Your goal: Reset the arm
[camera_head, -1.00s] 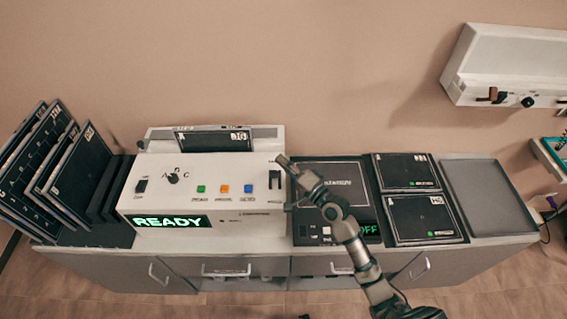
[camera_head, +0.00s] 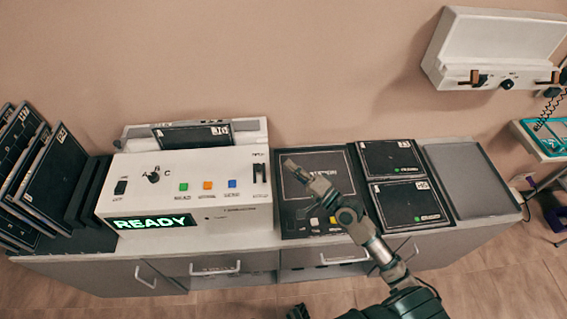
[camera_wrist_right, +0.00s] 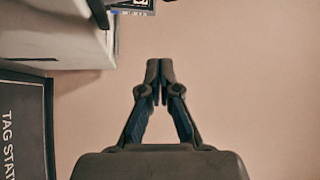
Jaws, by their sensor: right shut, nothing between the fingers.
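My right gripper (camera_head: 290,166) is shut and empty in the head view. Its arm reaches up from the bottom right, with the fingertips over the upper left part of the dark tag station panel (camera_head: 325,160). In the right wrist view the gripper (camera_wrist_right: 160,68) has its fingertips together against a plain wall, with nothing between them. A small dark piece at the bottom edge of the head view may be the tip of my left gripper; its jaws cannot be made out.
A white console (camera_head: 240,205) reads READY and has a dark plate (camera_head: 190,135) on top. Dark plates stand in a rack at left. Two plates (camera_head: 392,158) (camera_head: 408,203) lie right of the panel, beside an empty grey tray (camera_head: 480,180). A white wall unit (camera_head: 495,45) hangs upper right.

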